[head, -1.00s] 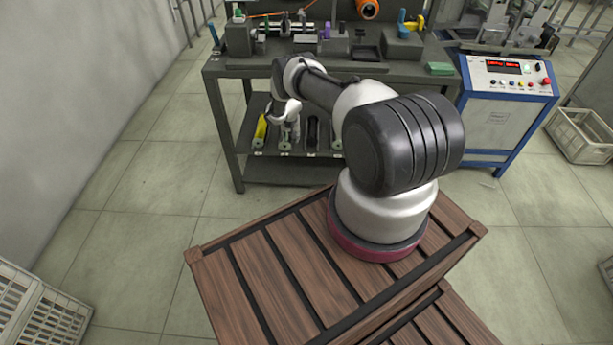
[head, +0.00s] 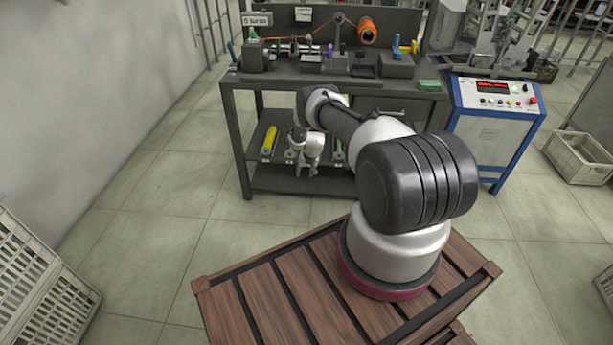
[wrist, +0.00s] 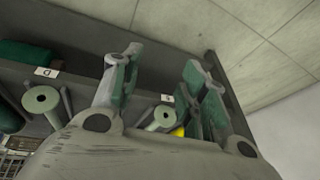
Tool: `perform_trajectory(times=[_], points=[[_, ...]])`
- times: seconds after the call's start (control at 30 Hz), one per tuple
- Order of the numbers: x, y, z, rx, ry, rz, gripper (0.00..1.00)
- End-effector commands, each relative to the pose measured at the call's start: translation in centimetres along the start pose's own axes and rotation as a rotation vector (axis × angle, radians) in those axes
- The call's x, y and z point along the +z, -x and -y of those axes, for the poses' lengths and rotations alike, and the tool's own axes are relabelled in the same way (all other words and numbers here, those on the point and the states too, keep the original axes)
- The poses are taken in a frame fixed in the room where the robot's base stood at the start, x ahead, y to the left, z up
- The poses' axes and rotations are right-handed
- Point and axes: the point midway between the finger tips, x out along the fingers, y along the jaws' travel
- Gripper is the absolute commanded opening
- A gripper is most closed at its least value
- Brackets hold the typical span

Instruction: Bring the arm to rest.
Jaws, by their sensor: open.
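My gripper (head: 306,171) hangs pointing down in front of the lower shelf of the workbench, seen small in the head view. In the wrist view my gripper (wrist: 160,80) shows two spread fingers with green pads and nothing between the pads. My arm reaches forward and bends down from its base on the slatted wooden platform (head: 262,294). The gripper is apart from the bench top.
The workbench (head: 290,78) carries an orange spool (head: 368,32) and several fixtures. A control cabinet (head: 495,125) stands right. White crates (head: 583,158) lie on the floor.

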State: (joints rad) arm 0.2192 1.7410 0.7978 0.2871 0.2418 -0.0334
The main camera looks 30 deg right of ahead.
Motion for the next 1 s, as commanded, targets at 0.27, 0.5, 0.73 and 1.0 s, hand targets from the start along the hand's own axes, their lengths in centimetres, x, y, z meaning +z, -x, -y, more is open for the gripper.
perform_trajectory(times=[0.27,0.5,0.73,1.0], points=[[0.3,0.0,-0.1,-0.009,0.013,0.002,0.43],[0.3,0.0,-0.1,-0.008,0.013,0.002,0.43],[1.0,0.0,-0.1,-0.01,0.008,0.031,0.43],[10.6,0.1,-2.0,0.022,0.017,0.275,0.43]])
